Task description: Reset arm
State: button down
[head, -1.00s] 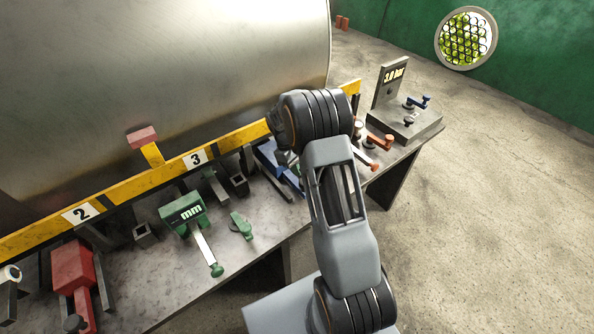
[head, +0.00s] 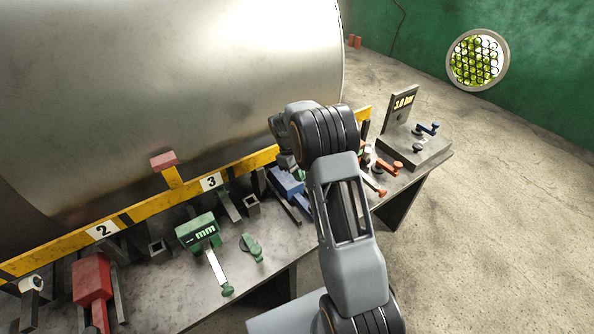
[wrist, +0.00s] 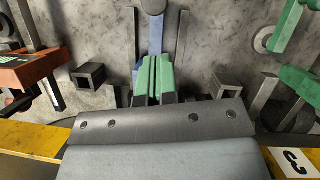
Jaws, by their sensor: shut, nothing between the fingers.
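My gripper (wrist: 155,78) shows in the wrist view with its two green-padded fingers together and nothing between them. It hangs over the grey workbench, in front of a blue tool (wrist: 153,7) that it partly covers. In the head view my arm's upper joint hides most of the gripper, and only a small green bit shows beside the blue tool (head: 288,186).
A large metal tank (head: 170,90) stands behind a yellow numbered rail (head: 140,208). Open floor lies right.

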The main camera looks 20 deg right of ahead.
jog(key=s+a+r+m+t+y, duration=0.1)
jog(key=s+a+r+t, duration=0.3)
jog(key=s+r, duration=0.4)
jog(key=s+a+r+m+t+b, duration=0.1)
jog(key=s+a+r+m+t, duration=0.3)
jog(key=s+r, duration=0.4)
jog(key=s, duration=0.5)
jog(key=shift+s+a+r+t+y, duration=0.15)
jog(key=shift+a+r+t+y, duration=0.15)
jog(key=shift+t+y, duration=0.1)
jog(key=shift+a, duration=0.15)
